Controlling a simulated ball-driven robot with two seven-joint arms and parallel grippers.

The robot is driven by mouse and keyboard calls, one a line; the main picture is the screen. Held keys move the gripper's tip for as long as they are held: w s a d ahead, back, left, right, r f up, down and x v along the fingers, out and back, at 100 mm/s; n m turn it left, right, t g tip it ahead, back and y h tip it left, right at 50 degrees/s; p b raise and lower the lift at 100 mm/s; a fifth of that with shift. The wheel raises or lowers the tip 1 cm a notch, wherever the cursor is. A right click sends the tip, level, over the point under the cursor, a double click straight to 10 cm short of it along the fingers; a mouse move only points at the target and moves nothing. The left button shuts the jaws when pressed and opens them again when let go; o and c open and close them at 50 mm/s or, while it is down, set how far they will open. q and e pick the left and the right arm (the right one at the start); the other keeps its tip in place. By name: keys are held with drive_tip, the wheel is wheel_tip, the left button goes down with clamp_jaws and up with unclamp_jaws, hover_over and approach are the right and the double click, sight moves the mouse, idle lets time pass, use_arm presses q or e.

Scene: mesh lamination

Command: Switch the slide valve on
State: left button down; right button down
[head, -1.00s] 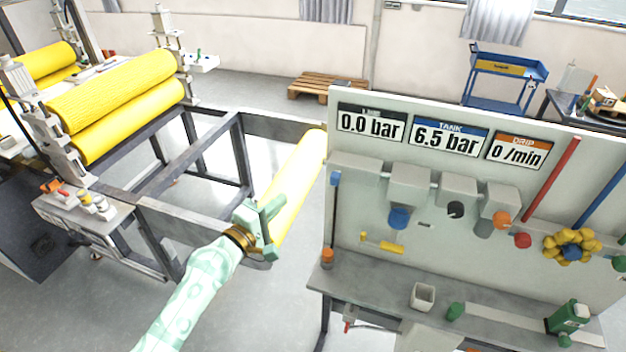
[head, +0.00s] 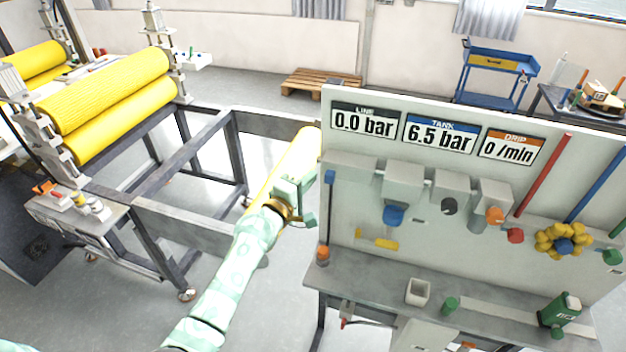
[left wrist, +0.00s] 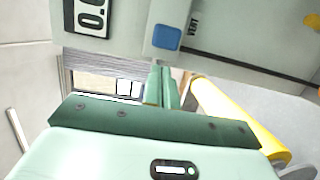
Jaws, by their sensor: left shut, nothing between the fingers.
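A blue block (head: 330,176), which looks like the slide valve's sleeve, sits near the top of a dark vertical pipe at the panel's left edge. In the left wrist view the blue block (left wrist: 167,38) shows beside a "VENT" label (left wrist: 193,27). My left gripper (head: 305,192) is shut and empty, just left of the block in the head view. In the wrist view its fingertips (left wrist: 160,75) are below the block in the picture, with a visible gap. The LINE display (head: 364,121) reads 0.0 bar. My right gripper is not in view.
An orange-capped part (head: 323,254) stands below the pipe. A yellow roller (head: 292,160) lies behind my left gripper.

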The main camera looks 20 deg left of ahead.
use_arm(q)
drive_tip(key=shift+s+d, duration=0.2)
drive_tip(key=shift+d, duration=0.55)
drive_tip(key=shift+w, duration=0.1)
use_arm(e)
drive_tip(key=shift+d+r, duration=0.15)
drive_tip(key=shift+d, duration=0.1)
use_arm(q)
drive_tip(key=d, duration=0.6)
drive_tip(key=shift+d, duration=0.4)
drive_tip(key=shift+a, duration=0.2)
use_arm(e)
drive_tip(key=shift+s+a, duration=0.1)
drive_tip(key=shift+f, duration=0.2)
